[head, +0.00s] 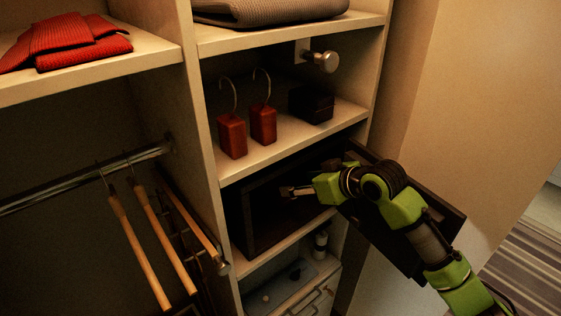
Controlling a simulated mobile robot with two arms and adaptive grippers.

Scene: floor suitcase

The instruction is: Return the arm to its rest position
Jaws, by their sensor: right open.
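My right arm comes in from the lower right, green and black. My right gripper (286,191) points left, at the mouth of a dark box-like compartment (258,215), which looks like a safe. It is open, and I see nothing between its fingers. The dark door (452,216) of the compartment stands open to the right, partly hidden behind my arm. The inside of the compartment is too dark to make out. My left gripper is not in view.
Above are two red-brown blocks with hooks (263,125) and a small black box (311,103) on a shelf (285,147). Wooden hangers (137,250) hang from a rail (75,182) at left. A tray (284,284) lies below. Free floor (525,265) shows at right.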

